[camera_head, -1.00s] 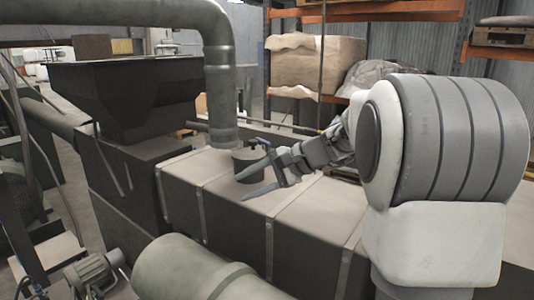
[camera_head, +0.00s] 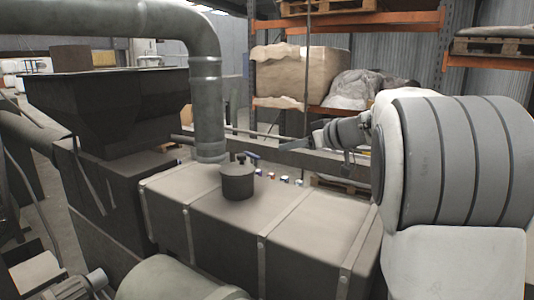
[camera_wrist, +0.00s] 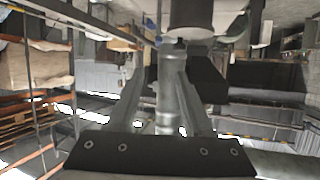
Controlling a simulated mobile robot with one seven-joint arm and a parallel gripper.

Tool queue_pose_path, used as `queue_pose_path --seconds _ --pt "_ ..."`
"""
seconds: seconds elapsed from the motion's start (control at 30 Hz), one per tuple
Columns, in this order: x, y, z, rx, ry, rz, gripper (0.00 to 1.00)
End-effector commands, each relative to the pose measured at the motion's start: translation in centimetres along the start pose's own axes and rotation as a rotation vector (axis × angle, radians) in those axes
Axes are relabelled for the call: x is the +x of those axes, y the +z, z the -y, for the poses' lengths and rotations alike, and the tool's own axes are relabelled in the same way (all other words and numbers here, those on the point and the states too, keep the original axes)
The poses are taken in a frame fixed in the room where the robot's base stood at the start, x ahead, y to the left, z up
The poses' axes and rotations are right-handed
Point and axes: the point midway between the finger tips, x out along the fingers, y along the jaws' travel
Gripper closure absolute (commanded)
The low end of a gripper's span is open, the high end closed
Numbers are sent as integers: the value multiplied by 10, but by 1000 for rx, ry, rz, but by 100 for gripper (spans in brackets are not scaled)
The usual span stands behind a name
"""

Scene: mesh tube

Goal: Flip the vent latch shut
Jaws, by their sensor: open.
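A dark cylindrical vent (camera_head: 238,182) with a small knob on its lid stands on top of the long grey metal duct (camera_head: 285,212) in the head view. A blue lever (camera_head: 253,156), which looks like the latch, sticks out at its top right. My gripper (camera_wrist: 161,60) is open and empty in the wrist view, which looks upside down. A grey cylinder (camera_wrist: 190,14), probably the vent, shows at the top of that view, beyond the fingers.
A thick vertical pipe (camera_head: 207,105) meets the duct just behind and left of the vent. A dark hopper (camera_head: 110,105) stands at left. Shelving with a wrapped load (camera_head: 300,75) is behind.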

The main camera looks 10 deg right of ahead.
Motion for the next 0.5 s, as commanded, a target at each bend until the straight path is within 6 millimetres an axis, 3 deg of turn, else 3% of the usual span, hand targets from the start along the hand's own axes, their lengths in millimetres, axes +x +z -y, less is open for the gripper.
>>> queue_pose_path --seconds 0.23,0.5 --pt "15 -3 -1 -41 5 -4 50" --pt "67 -4 -1 -39 4 -2 50"
